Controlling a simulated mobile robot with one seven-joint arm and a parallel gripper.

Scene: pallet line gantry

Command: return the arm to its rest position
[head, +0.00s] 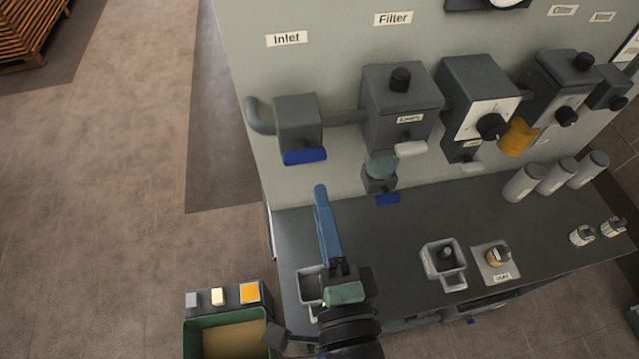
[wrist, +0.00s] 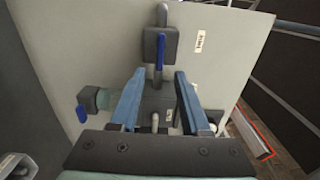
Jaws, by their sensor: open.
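My gripper (head: 320,190) is raised above the left end of the dark bench (head: 390,238), in front of the grey panel (head: 330,75). Its blue fingers overlap in the head view. In the wrist view my gripper (wrist: 160,75) shows two blue fingers spread apart, with nothing held between them. A grey valve box with a blue lever (wrist: 159,50) appears beyond the fingertips. Another dark box (wrist: 155,103) shows behind the gap. My arm comes up from the bottom of the head view, hiding part of the bench.
The inlet valve (head: 298,120) and filter box (head: 402,97) jut from the panel. A grey cup-like holder (head: 443,263) and several canisters (head: 556,177) stand on the bench. A green bin (head: 190,336) is at lower left. Floor left of the panel is clear.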

